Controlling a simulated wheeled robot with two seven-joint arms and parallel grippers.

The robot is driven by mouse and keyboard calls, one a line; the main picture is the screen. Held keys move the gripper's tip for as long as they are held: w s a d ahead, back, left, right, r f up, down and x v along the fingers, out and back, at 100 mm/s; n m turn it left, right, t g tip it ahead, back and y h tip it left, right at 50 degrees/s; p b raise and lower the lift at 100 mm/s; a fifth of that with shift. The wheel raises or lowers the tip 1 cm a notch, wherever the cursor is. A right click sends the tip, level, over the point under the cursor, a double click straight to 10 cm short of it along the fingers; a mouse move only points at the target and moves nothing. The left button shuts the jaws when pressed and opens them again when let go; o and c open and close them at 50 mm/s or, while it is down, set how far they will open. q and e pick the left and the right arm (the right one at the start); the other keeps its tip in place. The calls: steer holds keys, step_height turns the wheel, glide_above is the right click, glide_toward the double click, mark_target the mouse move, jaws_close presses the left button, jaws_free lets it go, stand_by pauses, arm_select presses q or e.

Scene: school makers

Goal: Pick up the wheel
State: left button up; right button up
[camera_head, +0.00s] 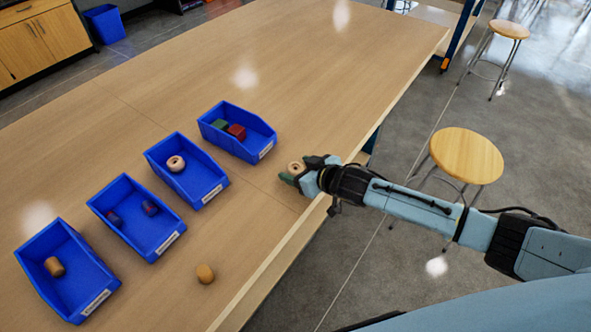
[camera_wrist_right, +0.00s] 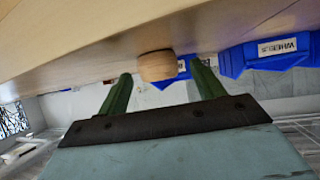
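A light wooden wheel (camera_head: 295,167) with a hole in its middle is at the table's right edge area, right at my right gripper's tips. It also shows in the right wrist view as a wooden round (camera_wrist_right: 157,66). My right gripper (camera_head: 303,169) is open, with its two green fingers spread either side of the wheel. In the wrist view the wheel sits at or just past the fingertips (camera_wrist_right: 162,76), with gaps on both sides. Another wheel (camera_head: 175,163) lies in a blue bin (camera_head: 208,188). My left gripper is not in view.
Several blue bins stand in a row on the wooden table (camera_head: 250,90), one (camera_head: 262,141) holding green and red blocks. A loose wooden piece (camera_head: 205,273) lies near the front edge. Stools (camera_head: 466,156) stand right of the table. The table's far part is clear.

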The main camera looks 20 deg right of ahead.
steer(key=c, duration=1)
steer(key=shift+c, duration=0.2)
steer(key=shift+r, duration=0.1)
